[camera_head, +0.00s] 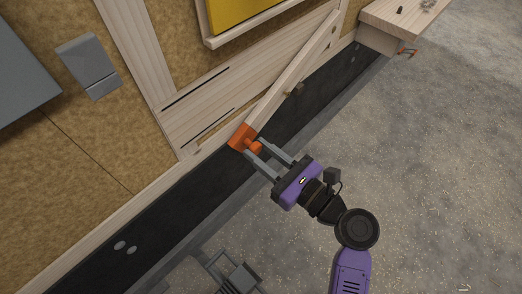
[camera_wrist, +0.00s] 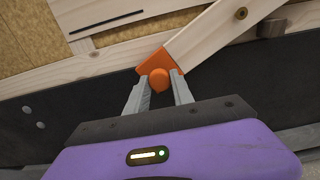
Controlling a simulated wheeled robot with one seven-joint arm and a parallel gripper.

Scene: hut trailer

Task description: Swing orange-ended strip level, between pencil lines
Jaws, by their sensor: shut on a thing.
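A pale wooden strip (camera_head: 296,72) with an orange end (camera_head: 240,136) lies tilted across the wall framing in the head view. It runs from the orange end at lower left up to a round fastener (camera_head: 333,29) at upper right. My gripper (camera_head: 263,152) is shut on the orange knob (camera_head: 254,147) at the strip's orange end. The wrist view shows the knob (camera_wrist: 159,80) between my two grey fingers. Two dark pencil lines (camera_head: 196,88) (camera_head: 207,125) mark the wooden board left of the strip.
A small brown block (camera_head: 294,89) sits beside the strip's lower right side. A dark sill (camera_head: 185,217) runs below the wall. A wooden bench (camera_head: 400,22) stands at upper right. A grey box (camera_head: 88,65) is on the wall at left. The speckled floor (camera_head: 440,180) is mostly open.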

